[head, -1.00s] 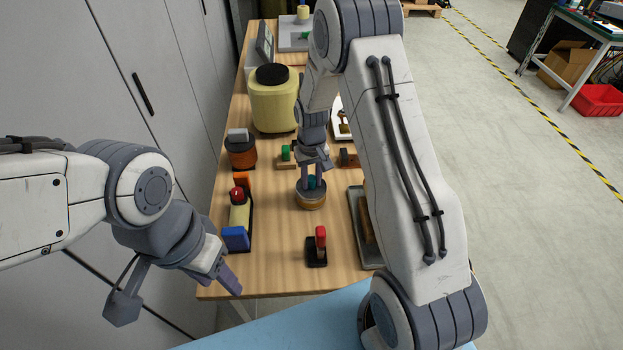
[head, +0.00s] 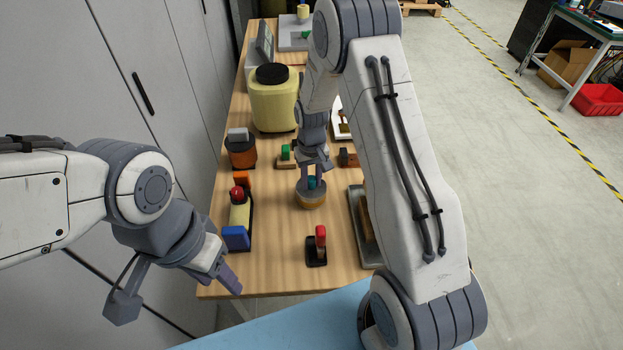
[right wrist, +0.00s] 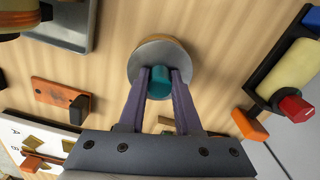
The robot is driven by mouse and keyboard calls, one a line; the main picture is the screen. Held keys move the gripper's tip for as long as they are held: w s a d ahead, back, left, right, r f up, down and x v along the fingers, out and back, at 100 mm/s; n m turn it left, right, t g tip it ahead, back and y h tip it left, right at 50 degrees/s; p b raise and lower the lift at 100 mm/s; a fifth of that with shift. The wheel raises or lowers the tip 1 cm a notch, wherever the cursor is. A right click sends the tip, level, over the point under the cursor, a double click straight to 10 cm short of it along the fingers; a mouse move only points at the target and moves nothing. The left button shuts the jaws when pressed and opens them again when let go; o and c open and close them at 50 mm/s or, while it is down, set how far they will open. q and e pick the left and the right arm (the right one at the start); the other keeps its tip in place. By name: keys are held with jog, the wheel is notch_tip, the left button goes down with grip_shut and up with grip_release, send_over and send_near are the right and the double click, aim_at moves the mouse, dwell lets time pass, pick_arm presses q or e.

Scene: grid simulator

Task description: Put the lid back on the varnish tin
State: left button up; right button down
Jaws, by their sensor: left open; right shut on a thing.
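The varnish tin (head: 311,203) appears as a low amber round body in the middle of the bench. The lid (right wrist: 150,52), a grey disc with a teal knob (right wrist: 158,84), sits over the tin, whose amber edge shows past it in the right wrist view. My right gripper (head: 311,184) is shut on the knob from above; its two fingers flank it in the right wrist view. The lid looks level, but I cannot tell whether it is fully seated. My left gripper (head: 228,276) is open and empty near the bench's front left corner.
A red-handled tool (head: 320,240) stands in front of the tin. A holder with a red knob and blue block (head: 236,238) is to the left. A grey tray (head: 358,235) is at right, partly behind my arm. A yellow canister (head: 275,105) and orange pot (head: 241,152) stand behind.

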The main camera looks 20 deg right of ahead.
jog(key=c, duration=0.5)
grip_release()
jog(key=o, duration=0.5)
jog(key=shift+c, duration=0.2)
jog(key=shift+r+p, duration=2.8)
jog(key=shift+r, duration=0.65)
jog(key=shift+c, duration=0.3)
grip_shut()
